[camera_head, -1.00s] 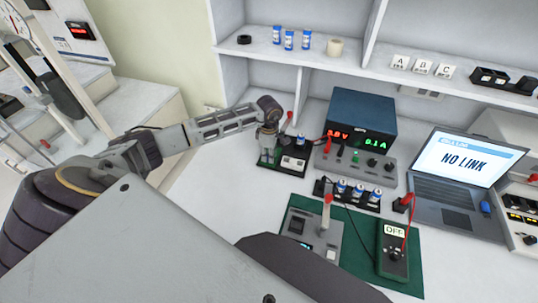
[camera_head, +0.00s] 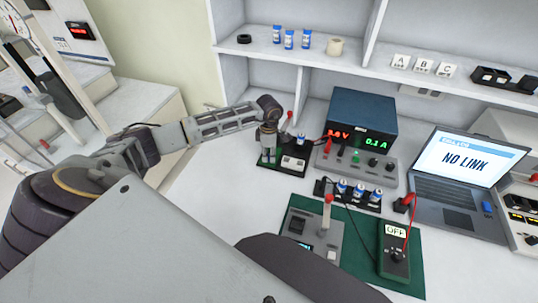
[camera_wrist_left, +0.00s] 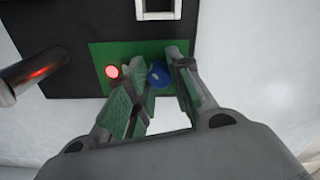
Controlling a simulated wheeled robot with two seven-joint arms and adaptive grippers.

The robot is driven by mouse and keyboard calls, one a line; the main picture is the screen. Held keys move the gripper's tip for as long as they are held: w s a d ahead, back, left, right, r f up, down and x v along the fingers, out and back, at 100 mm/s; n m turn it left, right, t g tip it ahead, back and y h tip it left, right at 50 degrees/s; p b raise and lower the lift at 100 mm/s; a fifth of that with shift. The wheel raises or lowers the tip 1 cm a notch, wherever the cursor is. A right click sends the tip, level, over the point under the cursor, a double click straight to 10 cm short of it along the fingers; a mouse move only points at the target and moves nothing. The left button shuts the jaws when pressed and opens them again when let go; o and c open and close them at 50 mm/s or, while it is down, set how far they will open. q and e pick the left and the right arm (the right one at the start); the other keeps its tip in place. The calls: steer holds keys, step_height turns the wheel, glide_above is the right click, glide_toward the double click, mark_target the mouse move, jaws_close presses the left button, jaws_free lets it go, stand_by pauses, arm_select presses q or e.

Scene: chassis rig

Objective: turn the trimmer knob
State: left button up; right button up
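The trimmer knob (camera_wrist_left: 158,76) is a small round blue knob on a green board (camera_wrist_left: 100,50) in the left wrist view. My left gripper (camera_wrist_left: 162,80) is over it, its two fingertips close together on either side, with the knob filling the narrow gap. The fingers partly cover the knob, so its pointer position is hidden. In the head view my left gripper (camera_head: 268,152) points down onto the small dark board (camera_head: 292,164) at the back of the bench and hides the knob. My right gripper is not in view.
A red light (camera_wrist_left: 112,72) glows left of the fingers. A dark cylinder (camera_wrist_left: 35,70) stands further left. A power supply (camera_head: 362,122) stands right of the board, with a laptop (camera_head: 460,180) reading NO LINK. A green mat (camera_head: 355,270) with a meter (camera_head: 394,250) is nearer.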

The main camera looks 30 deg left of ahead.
arm_select(q)
steer(key=o, duration=0.4)
steer(key=shift+a+r, duration=0.1)
steer(key=shift+r, duration=5.9)
